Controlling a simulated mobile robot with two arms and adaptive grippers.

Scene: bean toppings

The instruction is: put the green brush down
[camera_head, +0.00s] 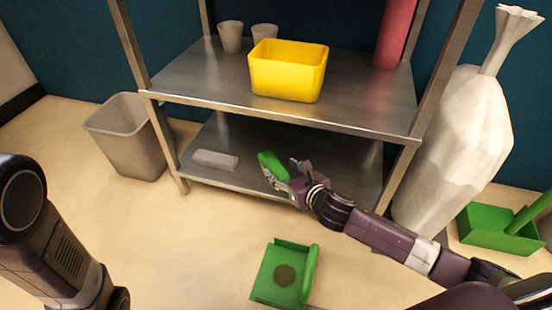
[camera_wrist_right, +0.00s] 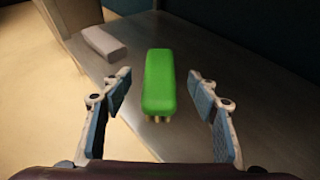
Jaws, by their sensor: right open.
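The green brush (camera_head: 271,166) is at the lower shelf (camera_head: 245,188) of the metal rack. In the right wrist view the green brush (camera_wrist_right: 158,82) shows its green block with pale bristles under its near end. My right gripper (camera_head: 285,172) reaches in from the right, close to the brush. In the wrist view its fingers (camera_wrist_right: 160,112) are spread, one on each side of the brush, with gaps between them and it. My left arm shows at the left edge, but its gripper is out of view.
A pale block (camera_head: 215,160) lies on the lower shelf, left of the brush. A yellow bin (camera_head: 288,72) stands on the upper shelf. A green dustpan (camera_head: 284,276) lies on the floor in front. A grey bin (camera_head: 128,137) stands left, a white sack (camera_head: 458,145) right.

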